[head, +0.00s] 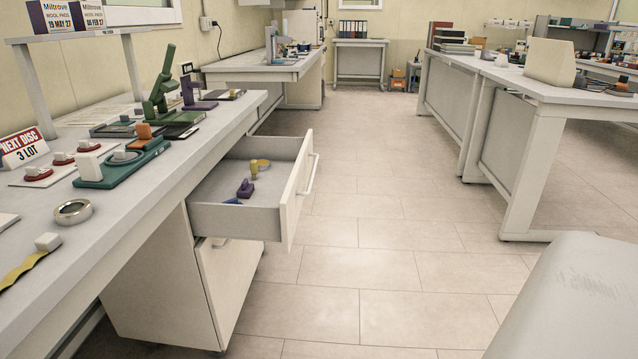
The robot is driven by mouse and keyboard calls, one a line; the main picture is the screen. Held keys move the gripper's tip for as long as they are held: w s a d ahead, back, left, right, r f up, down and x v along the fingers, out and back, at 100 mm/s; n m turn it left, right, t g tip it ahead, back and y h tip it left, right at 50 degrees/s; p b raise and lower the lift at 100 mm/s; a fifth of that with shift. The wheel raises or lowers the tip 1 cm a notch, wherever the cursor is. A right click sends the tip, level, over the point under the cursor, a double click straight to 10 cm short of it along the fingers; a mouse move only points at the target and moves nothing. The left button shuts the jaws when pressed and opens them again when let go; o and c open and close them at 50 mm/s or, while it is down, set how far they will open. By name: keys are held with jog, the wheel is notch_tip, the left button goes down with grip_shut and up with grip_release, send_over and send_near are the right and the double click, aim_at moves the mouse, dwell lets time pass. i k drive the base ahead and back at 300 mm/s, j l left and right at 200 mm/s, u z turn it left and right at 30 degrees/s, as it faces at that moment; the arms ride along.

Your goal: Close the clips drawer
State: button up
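An open drawer (237,221) sticks out to the right from the cabinet under the left bench. Its pale front panel (291,203) has a long bar handle (314,173) on the outer face. Inside lie a purple item (245,189), a yellowish item (254,170), a tan ring-shaped item (263,164) and a small blue item. I see no label naming the drawer. Below it, another cabinet front (229,285) stands slightly out, with a gap at its top. My gripper is not in view.
The left bench (130,225) carries green devices, a sign (22,147) and small samples. A pale rounded surface (570,300) fills the lower right corner. The tiled floor (375,240) in front of the drawer is clear. Another bench (540,95) stands on the right.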

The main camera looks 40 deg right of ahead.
aim_at(271, 214)
jog(key=i+l+z, duration=0.55)
jog(key=i+z, duration=0.2)
jog(key=i+l+z, duration=0.1)
jog(key=i+z, duration=0.3)
jog(key=k+l+z, duration=0.2)
jog(key=l, duration=0.15)
jog(key=l+z, duration=0.25)
jog(key=k+l, duration=0.05)
jog(key=l, duration=0.05)
